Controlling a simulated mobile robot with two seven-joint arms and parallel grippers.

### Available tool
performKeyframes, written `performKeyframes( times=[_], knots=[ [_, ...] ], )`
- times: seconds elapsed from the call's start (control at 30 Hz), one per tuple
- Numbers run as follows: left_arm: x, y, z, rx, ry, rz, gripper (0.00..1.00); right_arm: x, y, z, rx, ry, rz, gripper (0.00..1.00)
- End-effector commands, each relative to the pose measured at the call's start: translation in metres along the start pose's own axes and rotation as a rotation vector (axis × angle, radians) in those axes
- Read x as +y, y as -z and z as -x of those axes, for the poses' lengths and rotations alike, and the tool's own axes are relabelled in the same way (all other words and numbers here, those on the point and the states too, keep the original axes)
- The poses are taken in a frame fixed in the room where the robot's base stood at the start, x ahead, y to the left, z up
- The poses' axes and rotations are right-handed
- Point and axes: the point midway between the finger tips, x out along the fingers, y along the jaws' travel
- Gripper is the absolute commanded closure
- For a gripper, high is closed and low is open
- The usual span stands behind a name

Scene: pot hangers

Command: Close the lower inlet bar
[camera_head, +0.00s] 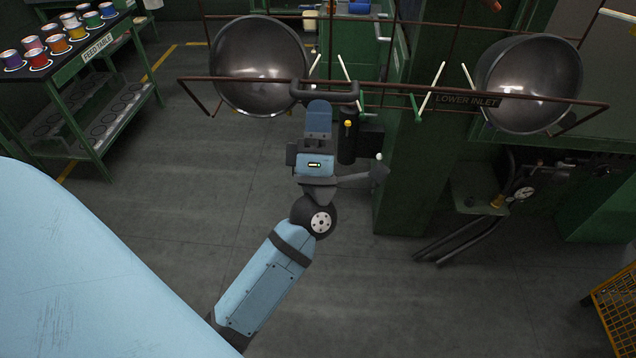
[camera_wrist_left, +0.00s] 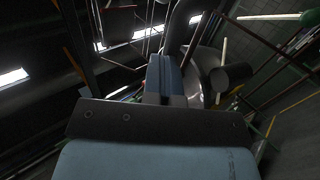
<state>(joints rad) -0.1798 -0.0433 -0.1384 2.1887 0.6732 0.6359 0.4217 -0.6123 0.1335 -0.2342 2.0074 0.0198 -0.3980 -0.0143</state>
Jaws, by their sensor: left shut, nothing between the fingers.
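The lower inlet bar (camera_head: 590,102) is a thin brown rail crossing the head view, with bent ends at the left and right. A dark sign (camera_head: 467,100) reading LOWER INLET shows just behind it. My left gripper (camera_head: 326,95) is at the bar, left of the sign, overlapping it in the picture. It is shut and empty; whether it touches the bar is unclear. In the left wrist view the blue and dark gripper body (camera_wrist_left: 172,80) shows, but its fingertips are hard to make out. My right gripper is not in view.
Two dark round pots, one left (camera_head: 258,60) and one right (camera_head: 530,85), show at the bar. Thin pale rods (camera_head: 431,88) stand near it. A green feed table (camera_head: 100,40) with several cans is at the left. A gauge with hoses (camera_head: 524,193) sits lower right. Floor below is open.

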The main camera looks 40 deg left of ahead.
Motion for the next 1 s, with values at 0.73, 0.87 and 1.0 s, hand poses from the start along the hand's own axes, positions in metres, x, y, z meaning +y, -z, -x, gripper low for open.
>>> performKeyframes(
  times=[0.73,0.87,1.0],
  knots=[
    [0.002,0.002,0.024,0.004,-0.008,-0.001,1.0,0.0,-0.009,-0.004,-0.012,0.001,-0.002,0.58],
    [0.001,0.002,0.048,0.0,-0.005,-0.001,1.0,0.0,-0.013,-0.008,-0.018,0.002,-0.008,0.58],
    [0.001,0.001,0.067,0.0,-0.003,0.0,1.0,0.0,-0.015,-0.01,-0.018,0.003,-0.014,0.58]
  ],
)
